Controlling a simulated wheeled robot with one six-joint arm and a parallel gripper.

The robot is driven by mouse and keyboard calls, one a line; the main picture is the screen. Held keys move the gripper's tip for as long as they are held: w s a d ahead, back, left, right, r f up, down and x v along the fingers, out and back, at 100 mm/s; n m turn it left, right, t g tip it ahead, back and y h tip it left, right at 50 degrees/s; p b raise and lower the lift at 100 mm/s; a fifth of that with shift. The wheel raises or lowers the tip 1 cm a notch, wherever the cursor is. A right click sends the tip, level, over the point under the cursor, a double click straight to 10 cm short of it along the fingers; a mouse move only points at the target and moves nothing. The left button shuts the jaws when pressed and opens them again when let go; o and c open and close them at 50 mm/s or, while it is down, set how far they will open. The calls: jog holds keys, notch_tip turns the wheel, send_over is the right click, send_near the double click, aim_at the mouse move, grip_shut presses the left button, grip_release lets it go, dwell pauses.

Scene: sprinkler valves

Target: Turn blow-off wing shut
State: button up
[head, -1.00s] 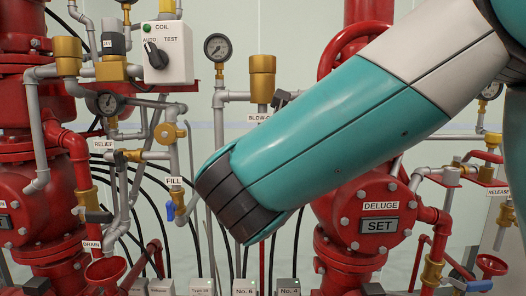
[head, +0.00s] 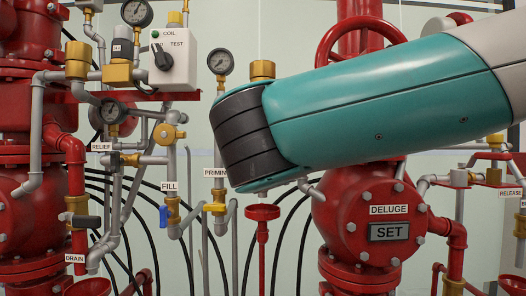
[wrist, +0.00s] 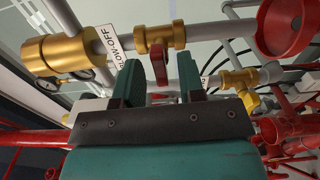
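The blow-off valve is a brass body (wrist: 160,38) on a grey pipe in the wrist view, with a white BLOW-OFF label (wrist: 116,44) to its left. Its red wing (wrist: 159,66) points down the picture toward my gripper. My gripper (wrist: 161,80) is open, with one dark finger to each side of the wing. The wing shows in the gap near the fingertips; I see no finger pressing on it. In the head view my arm hides this valve and its label, and my gripper is not seen there.
A large brass fitting (wrist: 55,55) lies left of the valve, and a brass valve with a yellow handle (wrist: 240,80) lies right. A red funnel (wrist: 290,25) is at upper right. The red deluge valve (head: 365,215) stands below my arm in the head view.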

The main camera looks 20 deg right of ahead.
jog(key=v, duration=0.6)
jog(key=shift+s+b, duration=0.35)
jog(key=shift+s, duration=0.05)
jog(key=shift+a, duration=0.1)
jog(key=s+f+m+g+y, duration=0.2)
jog(key=f+g, duration=0.2)
jog(key=f, duration=0.3)
jog(key=s+d+f+m+g+y, duration=0.1)
jog(key=s+f+g+y, duration=0.15)
jog(key=f, duration=0.55)
jog(key=s+f+m+g+y, duration=0.1)
jog(key=f+m+g+y, duration=0.1)
jog(key=f+g, duration=0.35)
jog(key=s+a+f+m+g+y+p, duration=0.1)
jog(key=s+f+m+g+y, duration=0.35)
jog(key=s, duration=1.05)
notch_tip(320, 180, up, 15)
jog(key=n+h+p, duration=0.1)
jog(key=p, duration=1.5)
jog(key=shift+a+n+g, duration=0.2)
jog(key=shift+n+g, duration=0.15)
